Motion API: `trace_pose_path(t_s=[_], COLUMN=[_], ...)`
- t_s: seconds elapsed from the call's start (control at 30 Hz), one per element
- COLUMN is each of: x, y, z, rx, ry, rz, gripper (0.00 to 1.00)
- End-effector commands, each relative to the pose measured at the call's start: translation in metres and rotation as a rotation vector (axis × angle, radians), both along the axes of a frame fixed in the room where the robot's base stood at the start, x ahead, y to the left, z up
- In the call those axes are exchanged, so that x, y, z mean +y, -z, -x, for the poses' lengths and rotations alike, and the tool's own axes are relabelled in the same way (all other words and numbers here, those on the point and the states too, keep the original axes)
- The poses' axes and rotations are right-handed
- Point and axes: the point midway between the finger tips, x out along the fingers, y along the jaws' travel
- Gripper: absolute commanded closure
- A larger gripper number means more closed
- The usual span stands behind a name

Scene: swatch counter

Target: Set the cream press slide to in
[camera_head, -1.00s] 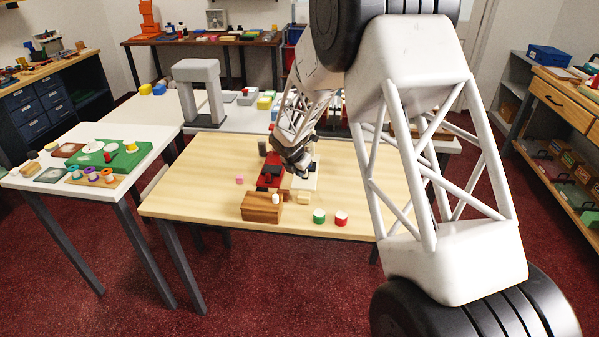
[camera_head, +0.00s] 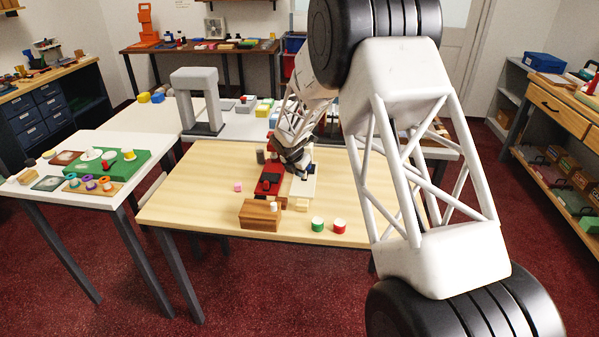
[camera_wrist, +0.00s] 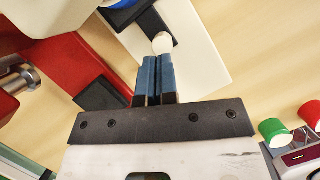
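The cream press (camera_wrist: 205,55) is a pale flat base with a dark slide strip (camera_wrist: 148,22) and a rounded cream knob (camera_wrist: 162,42) at the strip's near end. In the head view its base (camera_head: 304,187) shows on the wooden table, partly hidden by my gripper (camera_head: 300,172). In the wrist view my gripper (camera_wrist: 158,58) has its two blue fingers together, with only a thin line between them. The fingertips are just short of the knob in the picture. I cannot tell whether they touch it.
A red press (camera_wrist: 65,75) stands close on the left of the cream one. A wooden block (camera_head: 260,214), a green cylinder (camera_head: 318,224) and a red-sided cylinder (camera_head: 339,226) stand near the table's front. A small pink cube (camera_head: 238,187) lies left. The table's left part is clear.

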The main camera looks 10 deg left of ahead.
Motion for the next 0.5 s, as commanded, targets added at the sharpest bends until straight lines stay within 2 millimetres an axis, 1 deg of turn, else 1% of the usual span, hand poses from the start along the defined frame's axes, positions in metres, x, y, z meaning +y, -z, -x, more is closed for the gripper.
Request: trace_pose_path(t_s=[0.03, 0.27, 0.43, 0.5], x=[0.0, 0.008, 0.02, 0.021], y=[0.003, 0.002, 0.0, -0.012], z=[0.002, 0.017, 0.038, 0.04], rx=[0.003, 0.003, 0.003, -0.001], ry=[0.0, -0.001, -0.001, -0.001], rz=[0.002, 0.001, 0.001, -0.002], gripper=[1.0, 1.0, 1.0, 1.0])
